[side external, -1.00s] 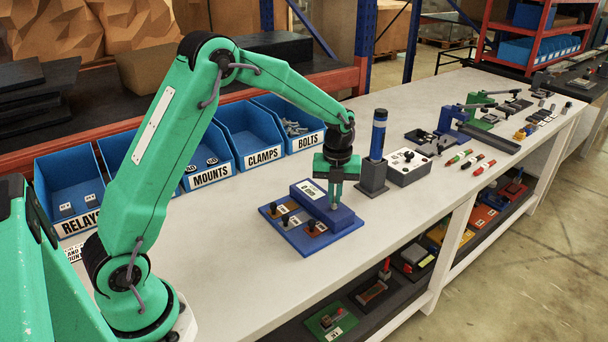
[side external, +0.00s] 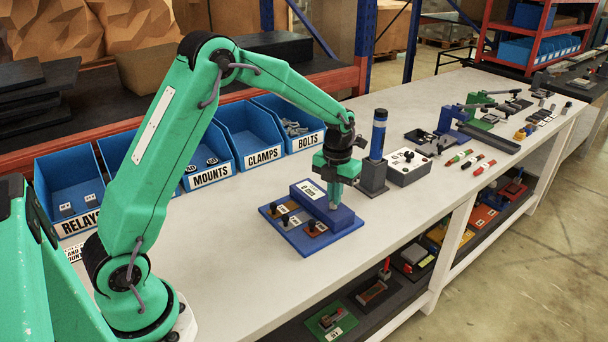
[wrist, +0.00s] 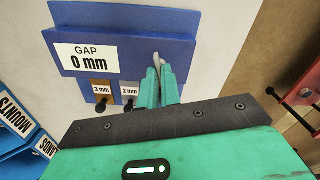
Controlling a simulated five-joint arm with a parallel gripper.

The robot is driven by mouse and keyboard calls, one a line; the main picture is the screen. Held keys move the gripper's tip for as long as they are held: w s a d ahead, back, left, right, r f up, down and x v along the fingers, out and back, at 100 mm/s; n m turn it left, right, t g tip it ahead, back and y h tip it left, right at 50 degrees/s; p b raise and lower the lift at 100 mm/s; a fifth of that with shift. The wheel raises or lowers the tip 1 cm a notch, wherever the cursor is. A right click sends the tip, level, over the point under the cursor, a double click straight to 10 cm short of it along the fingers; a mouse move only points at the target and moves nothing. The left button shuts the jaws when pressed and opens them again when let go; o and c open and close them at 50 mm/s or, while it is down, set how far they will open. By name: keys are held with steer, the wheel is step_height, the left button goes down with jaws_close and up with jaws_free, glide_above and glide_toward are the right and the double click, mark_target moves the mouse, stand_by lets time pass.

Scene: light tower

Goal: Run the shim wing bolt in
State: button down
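A blue fixture (side external: 345,217) stands on the bench, a raised block on a flat base plate; in the wrist view its label (wrist: 88,59) reads "GAP 0 mm". My gripper (side external: 335,192) points down at the right end of the block. In the wrist view my gripper (wrist: 160,76) has its fingers close together on a grey piece (wrist: 157,58), which looks like the wing bolt. Its lower part and thread are hidden. Shim tabs stick out along the block's front: an orange one marked 3 mm (wrist: 102,88) and a grey one marked 2 mm (wrist: 129,89).
A dark post with a blue cylinder (side external: 379,135) and a grey box with dark knobs (side external: 408,166) stand right of the fixture. Blue bins (side external: 213,176) line the back of the bench. The bench front (side external: 225,280) is clear.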

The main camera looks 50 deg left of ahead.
steer(key=shift+w+r, duration=0.1)
steer(key=shift+r, duration=0.1)
steer(key=c, duration=1.6)
jaws_free()
steer(key=shift+f, duration=0.1)
steer(key=shift+r, duration=3.95)
